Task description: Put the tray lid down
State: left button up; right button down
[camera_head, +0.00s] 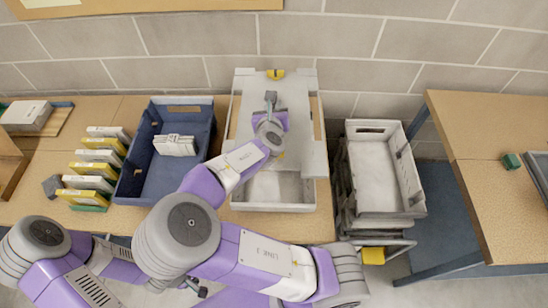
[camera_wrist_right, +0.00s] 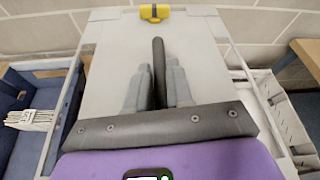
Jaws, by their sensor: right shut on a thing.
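The tray lid (camera_head: 295,92) is a flat pale grey panel over the back and middle of the light grey tray (camera_head: 272,207); the tray's front part shows open. My right gripper (camera_head: 271,101) is over the lid. In the right wrist view, its fingers (camera_wrist_right: 158,88) are shut on a dark upright handle (camera_wrist_right: 158,52), and the lid (camera_wrist_right: 112,60) spreads out beneath. I cannot tell whether the lid touches the tray. My right arm hides part of both. A small dark part at the bottom of the head view may be my left gripper (camera_head: 197,288); its jaws are unclear.
A blue bin (camera_head: 127,185) with a white bundle stands left of the tray, beside several yellow and white boxes (camera_head: 95,168). Stacked grey totes (camera_head: 410,180) stand on the right. A yellow clip (camera_head: 276,73) is at the back edge, near the block wall.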

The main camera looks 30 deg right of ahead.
notch_tip(320, 180, down, 2)
jog(key=shift+f+b, duration=0.1)
jog(key=shift+b, duration=0.5)
jog(key=shift+s+f+b, duration=0.25)
jog(key=shift+f+b, duration=0.2)
jog(key=shift+b, duration=0.15)
pick_arm(q)
notch_tip(320, 180, down, 6)
jog(key=b, duration=0.3)
jog(key=shift+f, duration=0.2)
pick_arm(e)
notch_tip(320, 180, down, 10)
jog(key=shift+w, duration=0.15)
pick_arm(q)
jog(key=shift+s, duration=0.1)
jog(key=shift+f+b, duration=0.3)
jog(key=shift+f, duration=0.05)
pick_arm(e)
jog(key=shift+f, duration=0.65)
jog(key=c, duration=1)
grip_release()
